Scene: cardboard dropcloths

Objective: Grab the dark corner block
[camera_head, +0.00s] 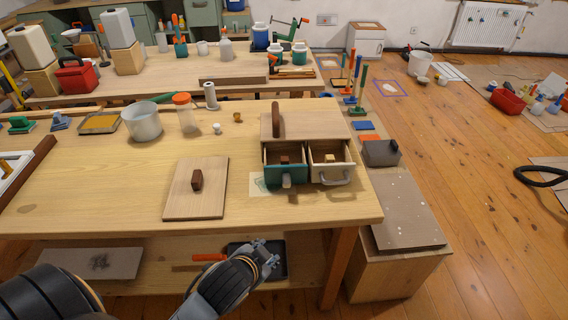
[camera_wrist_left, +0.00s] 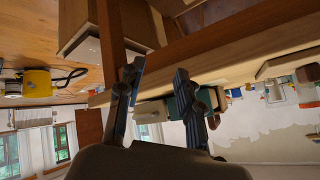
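A two-drawer box stands at the right end of the near table, both drawers pulled out. The left, teal-fronted drawer (camera_head: 286,174) holds a small dark brown block (camera_head: 285,159). The right, pale drawer (camera_head: 331,174) holds a light block (camera_head: 330,156). Another small dark piece (camera_head: 293,197) lies on the table before the teal drawer. I cannot tell which dark piece is the corner block. My left gripper (camera_head: 272,254) is below and in front of the table edge, apart from the drawers. In the left wrist view its fingers (camera_wrist_left: 158,82) are spread and empty. My right gripper is not in view.
The near table's front edge (camera_head: 200,228) lies between my left gripper and the drawers. A wooden panel with a dark knob (camera_head: 180,205) lies left of the drawers. A dark tray (camera_head: 268,268) is on the lower shelf. A cardboard-topped box (camera_head: 405,225) stands to the right.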

